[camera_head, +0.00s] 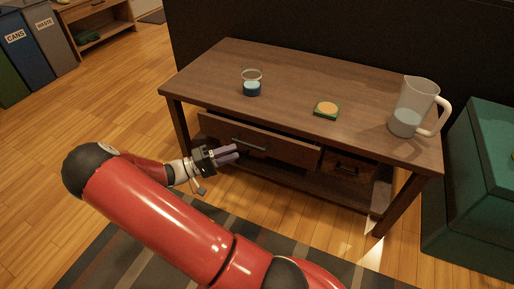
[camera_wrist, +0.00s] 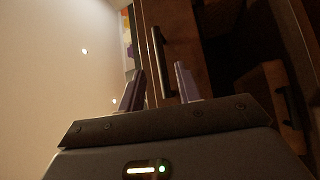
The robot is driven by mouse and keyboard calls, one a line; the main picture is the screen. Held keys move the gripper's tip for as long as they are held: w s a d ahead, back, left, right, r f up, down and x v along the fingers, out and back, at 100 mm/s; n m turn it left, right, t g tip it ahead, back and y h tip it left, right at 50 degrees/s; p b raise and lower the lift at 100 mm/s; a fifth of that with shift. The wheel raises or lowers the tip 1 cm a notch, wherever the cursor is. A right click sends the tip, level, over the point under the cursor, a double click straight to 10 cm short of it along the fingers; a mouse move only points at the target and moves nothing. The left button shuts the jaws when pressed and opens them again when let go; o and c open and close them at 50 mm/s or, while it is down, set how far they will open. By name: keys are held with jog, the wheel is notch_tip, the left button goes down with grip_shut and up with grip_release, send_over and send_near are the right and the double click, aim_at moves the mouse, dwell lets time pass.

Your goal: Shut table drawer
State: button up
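The wooden table (camera_head: 300,70) has a wide left drawer (camera_head: 290,152) with a dark bar handle (camera_head: 249,144). This drawer stands out from under the tabletop, with a dark gap above its front. My gripper (camera_head: 236,153) is in front of the drawer's left half, near the handle.
A smaller drawer (camera_head: 348,168) sits to the right under the tabletop. On the table are a glass with blue liquid (camera_head: 252,86), a green-edged coaster (camera_head: 326,110) and a pitcher (camera_head: 410,108). A teal chest (camera_head: 480,190) stands right. Bins (camera_head: 30,50) stand far left; floor between is clear.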

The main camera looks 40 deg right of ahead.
aim_at(250, 146)
jog(key=x, duration=0.7)
jog(key=shift+d+r, duration=0.1)
jog(key=shift+c, duration=0.2)
grip_shut()
